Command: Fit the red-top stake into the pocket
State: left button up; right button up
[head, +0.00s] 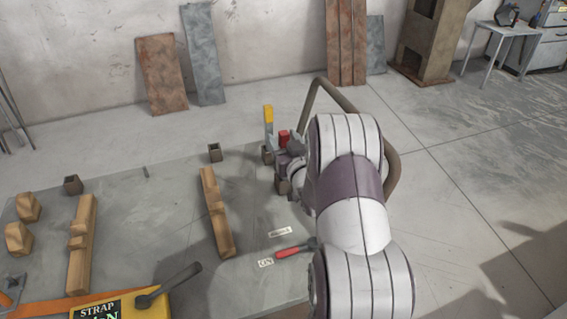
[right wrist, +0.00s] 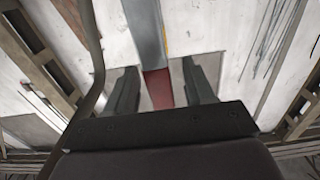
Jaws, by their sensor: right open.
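The red-top stake (head: 283,138) shows its red top at the far right end of the grey table, beside a taller yellow-topped piece (head: 268,114). My right gripper (head: 288,158) is at the red-top stake, largely hidden by my own arm. In the right wrist view its two dark fingers (right wrist: 160,88) are apart, with the red top (right wrist: 158,92) between them and a gap on each side. A dark pocket (head: 267,155) shows below the yellow-topped piece. The stake's lower part is hidden, so I cannot tell how it sits. My left gripper is out of view.
Small square pockets stand at the table's back edge (head: 215,153) and left (head: 72,186). Notched timbers (head: 216,212) lie across the table. A bent tube rail (head: 393,165) curves behind my right arm. A red-handled tool (head: 292,250) and a yellow strap box (head: 115,305) are nearer.

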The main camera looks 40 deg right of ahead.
grip_shut()
